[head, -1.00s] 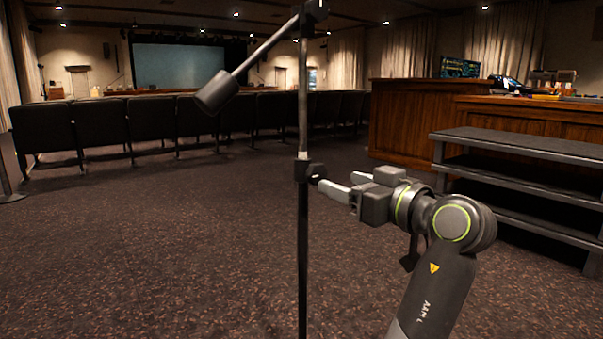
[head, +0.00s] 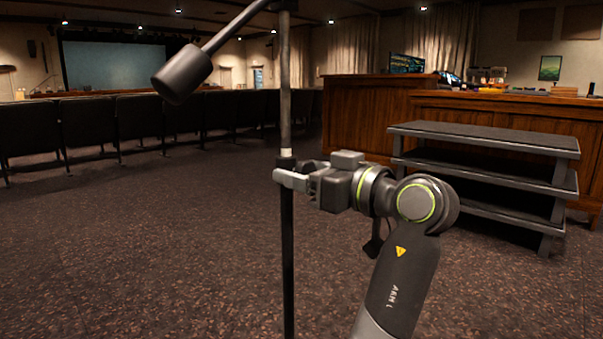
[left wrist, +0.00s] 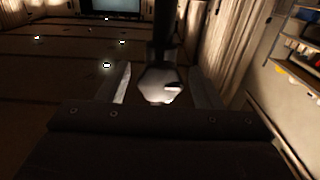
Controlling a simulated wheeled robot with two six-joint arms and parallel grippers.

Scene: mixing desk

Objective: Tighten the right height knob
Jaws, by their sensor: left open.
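A microphone stand (head: 288,250) rises upright in the head view, with a dark height clutch on its pole (head: 285,162). My left gripper (head: 292,176) is at the clutch from the right side, its fingers reaching to the pole. In the left wrist view, the knob (left wrist: 158,86) shows as a rounded, faceted end between my two fingers. A gap shows on each side of it, so the gripper is open around the knob. In the head view the fingers largely hide the knob. My right gripper is in neither view.
The stand's boom slants down left to a dark cylindrical counterweight (head: 182,72). A grey stepped rack (head: 485,140) stands at the right, before a wooden desk (head: 365,115). Dark chairs (head: 138,118) line the left. The carpet around the pole is clear.

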